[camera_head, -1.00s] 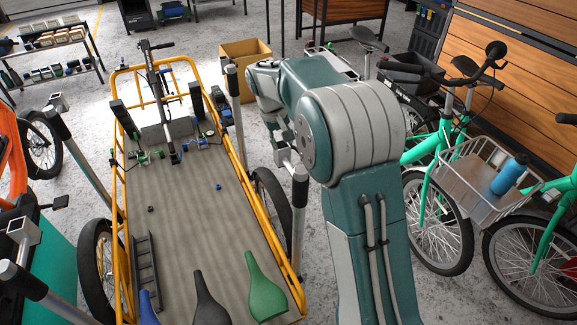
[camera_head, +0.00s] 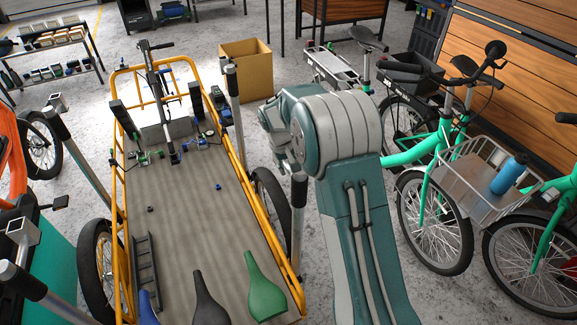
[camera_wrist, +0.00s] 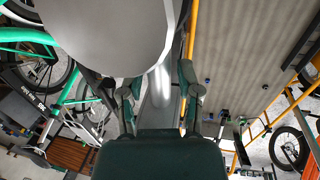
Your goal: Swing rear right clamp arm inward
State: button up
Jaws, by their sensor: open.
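The yellow-framed cargo bike (camera_head: 185,240) has upright grey posts with black grips along its sides. On the right side are a far post (camera_head: 235,85) and a near post (camera_head: 298,220). I cannot tell for certain which is the rear right clamp arm. A large grey round shape (camera_wrist: 100,30) covers the upper left.
Left-side posts (camera_head: 85,150) stand opposite. Several saddles (camera_head: 265,288) lie on the bed's near end. A cardboard box (camera_head: 246,68) stands behind my arm. Green bikes (camera_head: 425,190) with a basket (camera_head: 485,185) stand to the right. Some bare floor lies between.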

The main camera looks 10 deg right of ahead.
grip_shut()
jog(key=shift+a+n, duration=0.15)
jog(key=shift+n, duration=0.15)
jog(key=s+a+n+t+y, duration=0.1)
jog(key=s+n, duration=0.3)
jog(key=n, duration=0.4)
jog(key=s+a+n+y, duration=0.1)
jog(key=s+a+n, duration=0.2)
jog(key=n, duration=0.6)
jog(key=shift+s+a+t+y, duration=0.25)
jog(key=shift+s+t+y, duration=0.05)
jog(key=shift+s+t, duration=0.15)
jog(key=shift+n, duration=0.3)
